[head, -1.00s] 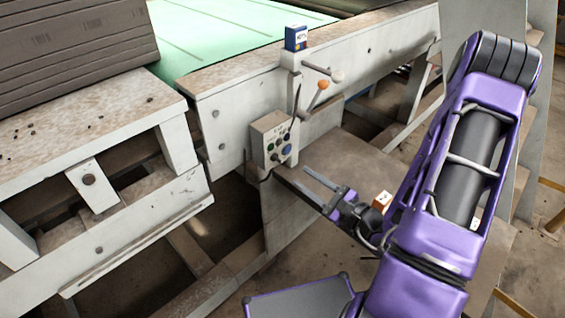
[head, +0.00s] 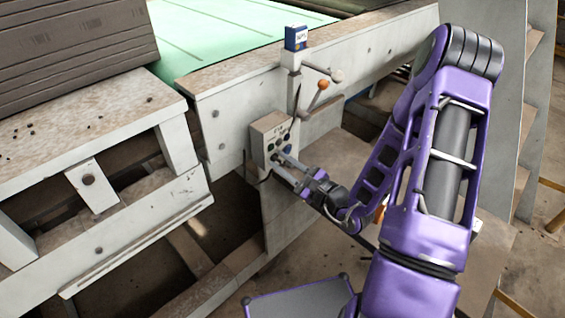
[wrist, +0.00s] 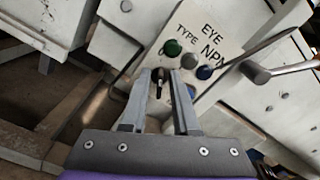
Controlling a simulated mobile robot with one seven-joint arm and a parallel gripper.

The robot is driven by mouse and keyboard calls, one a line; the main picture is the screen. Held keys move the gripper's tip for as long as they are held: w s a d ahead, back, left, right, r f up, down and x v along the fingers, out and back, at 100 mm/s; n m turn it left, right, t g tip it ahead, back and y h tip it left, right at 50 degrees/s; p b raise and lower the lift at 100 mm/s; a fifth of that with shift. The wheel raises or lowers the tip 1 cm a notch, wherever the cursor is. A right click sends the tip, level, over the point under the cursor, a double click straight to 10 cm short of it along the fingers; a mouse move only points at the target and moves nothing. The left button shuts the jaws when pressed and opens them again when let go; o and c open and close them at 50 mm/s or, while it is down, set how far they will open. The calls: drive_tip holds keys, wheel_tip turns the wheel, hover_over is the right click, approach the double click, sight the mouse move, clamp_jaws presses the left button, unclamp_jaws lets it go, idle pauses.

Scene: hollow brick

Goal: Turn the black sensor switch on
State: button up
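The control panel (head: 262,134) is a pale box with several coloured buttons on the side of the machine. In the wrist view its face (wrist: 222,48) reads "EYE TYPE NPN". A small black switch (wrist: 158,76) sits at the panel's lower left, between my fingertips. My gripper (wrist: 164,74) is open, with one finger on either side of the switch; I cannot tell whether they touch it. In the head view my gripper (head: 279,163) reaches the panel's lower part, and its fingers hide the switch there.
A green button (wrist: 172,47), a grey button (wrist: 190,61) and a blue button (wrist: 205,72) lie close to the fingers. A lever with an orange knob (head: 323,84) and a blue-and-white box (head: 296,38) are above the panel. Open floor lies below.

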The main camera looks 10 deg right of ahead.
clamp_jaws()
drive_tip(key=m+p, duration=0.2)
drive_tip(key=m, duration=0.1)
drive_tip(key=shift+r, duration=0.2)
drive_tip(key=m+p, duration=0.3)
drive_tip(key=shift+w+d+m, duration=0.1)
drive_tip(key=shift+d+m, duration=0.05)
drive_tip(key=shift+m, duration=0.15)
drive_tip(key=m+p, duration=0.3)
drive_tip(key=m, duration=0.2)
drive_tip(key=shift+d+f, duration=0.1)
drive_tip(key=shift+f, duration=0.05)
drive_tip(key=shift+m, duration=0.3)
drive_tip(key=shift+w, duration=0.1)
